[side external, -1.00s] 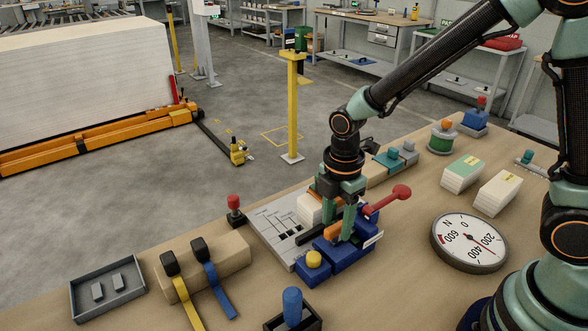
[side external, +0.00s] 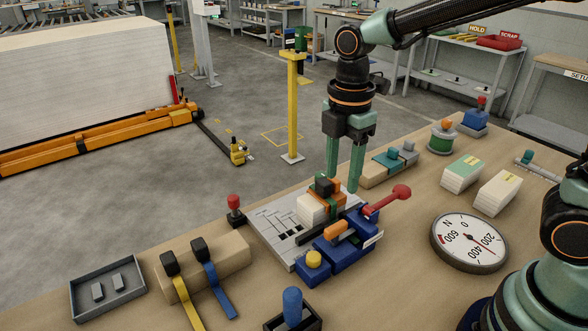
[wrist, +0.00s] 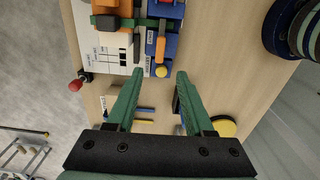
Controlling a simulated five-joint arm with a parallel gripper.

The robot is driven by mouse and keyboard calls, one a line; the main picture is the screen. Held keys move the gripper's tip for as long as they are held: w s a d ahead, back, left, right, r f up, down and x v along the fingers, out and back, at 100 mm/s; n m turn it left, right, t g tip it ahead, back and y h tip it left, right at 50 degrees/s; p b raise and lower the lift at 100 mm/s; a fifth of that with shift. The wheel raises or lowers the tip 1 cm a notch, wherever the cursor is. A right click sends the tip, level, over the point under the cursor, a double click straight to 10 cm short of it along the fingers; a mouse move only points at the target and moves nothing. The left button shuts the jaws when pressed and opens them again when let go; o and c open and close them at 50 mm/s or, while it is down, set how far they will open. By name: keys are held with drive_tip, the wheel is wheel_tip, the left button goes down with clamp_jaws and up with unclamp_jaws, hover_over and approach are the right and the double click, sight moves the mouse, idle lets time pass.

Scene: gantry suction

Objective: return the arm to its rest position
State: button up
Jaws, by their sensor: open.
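My gripper (side external: 343,188) is open and empty, with its two green fingers pointing down above the far part of the bench. In the side view its fingertips hang just above and behind the white block with the orange and dark green top (side external: 325,190). In the wrist view the fingers of my gripper (wrist: 158,78) are apart with nothing between them. The block stands on a grey plate (side external: 265,225), beside a blue fixture (side external: 345,256) with an orange part and a red-knobbed lever (side external: 400,193).
A round dial (side external: 470,241) and two card stacks (side external: 462,175) lie to the right. A red-knobbed post (side external: 235,210), blue and yellow straps (side external: 213,290), a grey tray (side external: 107,308) and a blue peg (side external: 292,306) stand nearer. Bare bench (side external: 408,275) shows left of the dial.

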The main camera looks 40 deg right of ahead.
drive_tip(key=shift+r, duration=0.15)
drive_tip(key=s+d+r+m+t, duration=0.2)
drive_tip(key=s+d+m, duration=0.1)
drive_tip(key=m, duration=0.6)
drive_tip(key=s+d+r+m+t, duration=0.3)
drive_tip(key=d+m, duration=0.3)
drive_tip(key=m, duration=0.3)
drive_tip(key=shift+d+t, duration=0.25)
drive_tip(key=shift+t, duration=0.05)
